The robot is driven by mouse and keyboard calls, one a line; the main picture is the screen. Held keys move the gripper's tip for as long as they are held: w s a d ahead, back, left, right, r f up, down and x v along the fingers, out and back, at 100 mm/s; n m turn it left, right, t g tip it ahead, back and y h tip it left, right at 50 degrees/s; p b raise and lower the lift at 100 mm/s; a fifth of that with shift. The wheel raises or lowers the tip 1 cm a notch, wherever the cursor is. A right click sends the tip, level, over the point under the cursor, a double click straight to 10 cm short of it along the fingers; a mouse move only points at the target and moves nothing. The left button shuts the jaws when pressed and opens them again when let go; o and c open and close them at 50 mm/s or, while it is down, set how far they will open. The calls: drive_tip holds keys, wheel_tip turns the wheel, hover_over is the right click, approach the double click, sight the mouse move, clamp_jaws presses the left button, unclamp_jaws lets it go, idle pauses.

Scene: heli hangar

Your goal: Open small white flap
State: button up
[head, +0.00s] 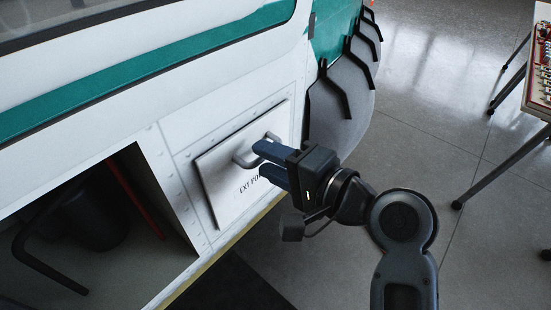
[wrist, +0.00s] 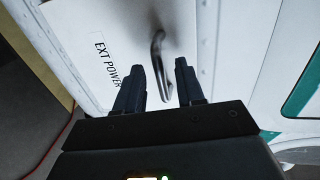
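The small white flap (head: 218,180) is a square panel marked "EXT PO..." on the side of the white and teal helicopter. It looks flush or nearly flush with its frame. A grey bar handle (head: 243,158) stands out from its upper right part. The flap, marked "EXT POWER", also shows in the wrist view (wrist: 85,35), with the handle (wrist: 158,60) there. My gripper (head: 262,160) is open in front of the handle. In the wrist view its two fingers (wrist: 160,80) stand apart, with the handle's end between them. I cannot tell whether either finger touches it.
An open dark compartment (head: 90,225) with a red strip lies left of the flap. A rounded grey fairing with black brackets (head: 340,100) bulges out to the right. A table (head: 537,80) stands at the far right. The floor between is clear.

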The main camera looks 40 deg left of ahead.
drive_tip(key=shift+w+a, duration=0.15)
drive_tip(key=shift+w, duration=0.25)
drive_tip(key=c, duration=0.4)
drive_tip(key=shift+w+a, duration=0.1)
clamp_jaws()
drive_tip(key=shift+r, duration=0.1)
